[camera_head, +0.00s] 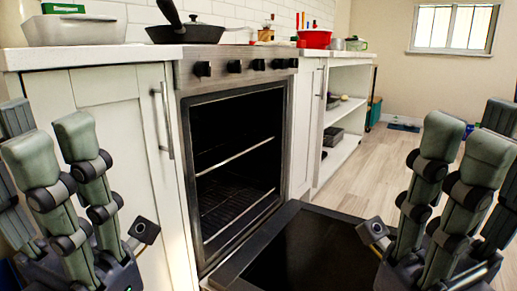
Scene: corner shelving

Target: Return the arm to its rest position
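My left gripper (62,140) is at the lower left, in front of the white cabinet door. Its fingers point up and stand apart, with nothing seen between them. My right gripper (462,145) is at the lower right, above the wooden floor and beside the lowered oven door. Its fingers also point up and stand apart, and it looks empty. Both grippers are clear of the oven.
The oven (235,160) stands open, with its door (310,250) lowered between my grippers. A pan (185,33), a grey bin (75,30) and a red bowl (315,39) are on the counter. Open shelves (342,110) stand farther back. The floor (375,170) behind is mostly clear.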

